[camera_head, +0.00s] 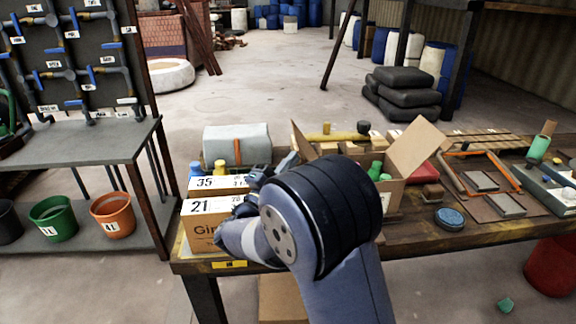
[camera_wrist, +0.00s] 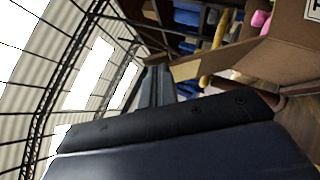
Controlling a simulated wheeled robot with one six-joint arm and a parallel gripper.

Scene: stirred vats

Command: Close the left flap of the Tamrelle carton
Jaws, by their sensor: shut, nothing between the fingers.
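An open brown carton (camera_head: 393,192) stands on the bench, partly hidden behind my arm; no name is readable on it. Its right flap (camera_head: 418,148) leans up and outward. Its left flap (camera_head: 302,142) stands up, its lower part hidden by my arm. Green bottle tops show inside. My gripper (camera_head: 284,163) is shut and empty, just left of the left flap; I cannot tell whether they touch. In the wrist view, the gripper (camera_wrist: 156,85) points toward a carton flap (camera_wrist: 214,62) and the carton wall (camera_wrist: 280,38).
Labelled cartons "35" (camera_head: 204,184) and "21" (camera_head: 199,226) stand close at the left end of the bench (camera_head: 420,238). A grey bag-like roll (camera_head: 222,145) lies behind them. Tools, a blue round tin (camera_head: 449,218) and trays crowd the right side.

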